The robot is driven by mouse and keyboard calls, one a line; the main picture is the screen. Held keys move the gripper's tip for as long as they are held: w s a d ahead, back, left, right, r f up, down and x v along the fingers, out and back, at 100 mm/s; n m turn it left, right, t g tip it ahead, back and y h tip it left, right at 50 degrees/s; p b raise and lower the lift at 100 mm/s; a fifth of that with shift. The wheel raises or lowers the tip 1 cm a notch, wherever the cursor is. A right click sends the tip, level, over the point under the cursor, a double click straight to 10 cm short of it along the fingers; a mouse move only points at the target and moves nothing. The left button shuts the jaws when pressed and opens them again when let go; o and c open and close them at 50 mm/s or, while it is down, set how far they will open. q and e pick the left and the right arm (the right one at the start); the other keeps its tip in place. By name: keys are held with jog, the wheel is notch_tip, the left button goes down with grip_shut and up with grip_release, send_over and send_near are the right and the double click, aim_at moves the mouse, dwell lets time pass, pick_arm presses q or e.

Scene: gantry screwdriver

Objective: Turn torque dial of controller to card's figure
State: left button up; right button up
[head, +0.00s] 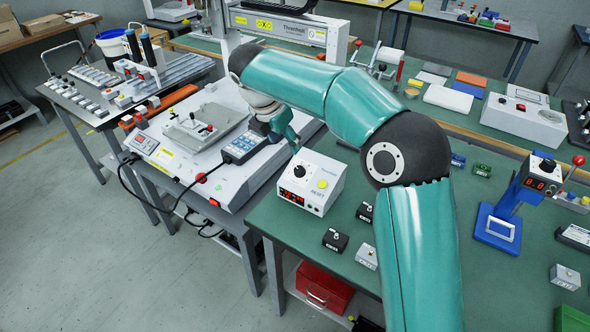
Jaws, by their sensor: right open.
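The controller is a white box (313,186) on the near left corner of the green bench. I cannot pick out the card surely. My left gripper is out of view.
The gantry machine (165,175) stands left of the controller, with a grey pendant (243,146) on its right edge. Small dark switch boxes (335,240) stand right of the controller. A blue stand (498,227) with a red display is farther right. My right arm covers the bench's middle.

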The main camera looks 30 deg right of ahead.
aim_at(299, 170)
jog(key=x, duration=0.7)
jog(key=b+x, duration=0.1)
jog(key=x, duration=0.6)
jog(key=shift+s+d+f, duration=0.15)
jog(key=shift+d+f, duration=0.1)
jog(key=shift+d, duration=0.1)
jog(key=shift+c, duration=0.3)
grip_shut()
jog(key=shift+a, duration=0.3)
jog(key=shift+d+m, duration=0.25)
jog(key=shift+m, duration=0.05)
